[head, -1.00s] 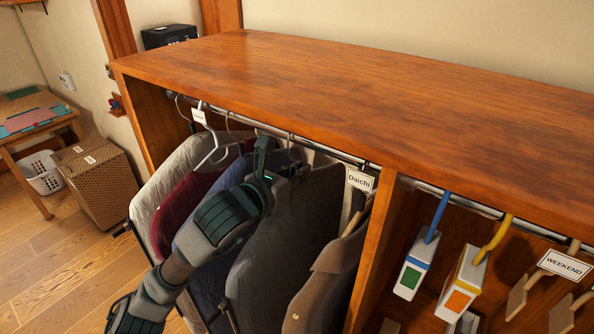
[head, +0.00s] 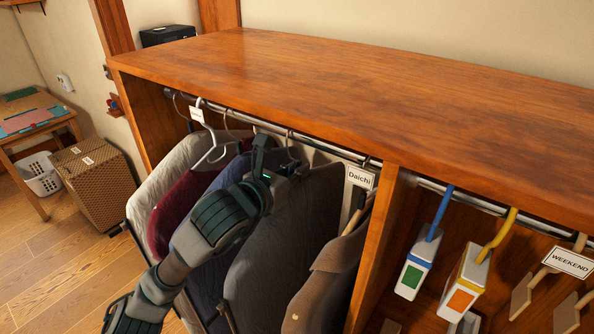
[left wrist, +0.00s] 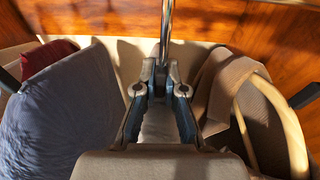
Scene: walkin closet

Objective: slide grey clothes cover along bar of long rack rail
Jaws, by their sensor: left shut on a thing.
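The grey clothes cover (head: 285,250) hangs from the metal bar (head: 330,147) of the long rack rail, between a dark blue garment (head: 205,265) and a brown coat (head: 335,265). My left gripper (head: 282,168) is at the top of the cover, just below the bar, shut on it near the hanger's neck. The exact contact is partly hidden by the fingers. My right gripper is not in view.
A maroon garment (head: 180,205) and a light grey one (head: 150,190) hang further left. The "Daichi" tag (head: 360,178) hangs near the wooden divider (head: 378,250). Beyond it hang blue and yellow hooks with tags. The wooden top (head: 350,85) is close above the bar.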

